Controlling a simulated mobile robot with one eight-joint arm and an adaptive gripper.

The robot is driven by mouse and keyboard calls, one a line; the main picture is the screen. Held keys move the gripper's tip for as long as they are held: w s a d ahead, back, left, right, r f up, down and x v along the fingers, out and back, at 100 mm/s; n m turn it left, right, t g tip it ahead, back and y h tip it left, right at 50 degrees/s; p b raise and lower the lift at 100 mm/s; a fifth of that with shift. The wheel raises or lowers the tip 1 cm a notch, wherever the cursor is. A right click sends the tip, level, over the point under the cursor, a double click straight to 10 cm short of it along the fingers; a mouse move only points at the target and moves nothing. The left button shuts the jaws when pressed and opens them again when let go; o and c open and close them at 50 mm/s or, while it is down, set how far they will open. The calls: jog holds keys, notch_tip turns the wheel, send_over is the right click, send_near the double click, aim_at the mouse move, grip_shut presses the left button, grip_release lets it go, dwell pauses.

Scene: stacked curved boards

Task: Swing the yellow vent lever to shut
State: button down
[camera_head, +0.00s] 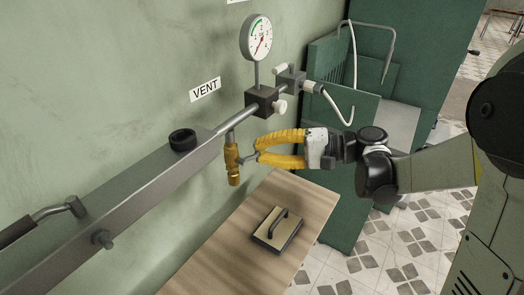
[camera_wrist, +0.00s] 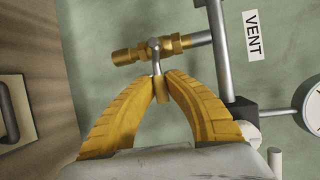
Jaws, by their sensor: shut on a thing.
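A brass valve (camera_head: 232,161) hangs below the grey pipe near the VENT label (camera_head: 205,90); it also shows at the top of the wrist view (camera_wrist: 140,50). Its vent lever (camera_wrist: 156,64) has a silver stem reaching from the valve to between my fingertips. A yellow end of the lever shows there, partly hidden by the fingers. My gripper (camera_head: 257,150) has yellow curved fingers and comes from the right. In the wrist view my gripper (camera_wrist: 162,88) is shut on the lever end.
A pressure gauge (camera_head: 257,38) and dark valve blocks (camera_head: 262,101) stand above and right of the valve. A grey rail (camera_head: 150,185) runs along the wall. Below is a wooden bench (camera_head: 226,232) with a flat handled tool (camera_head: 277,230). Green panels (camera_head: 345,130) stand behind my gripper.

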jog(key=shift+f, duration=0.1)
jog(key=c, duration=1.4)
grip_release()
jog(key=shift+a, duration=0.1)
jog(key=v, duration=1.2)
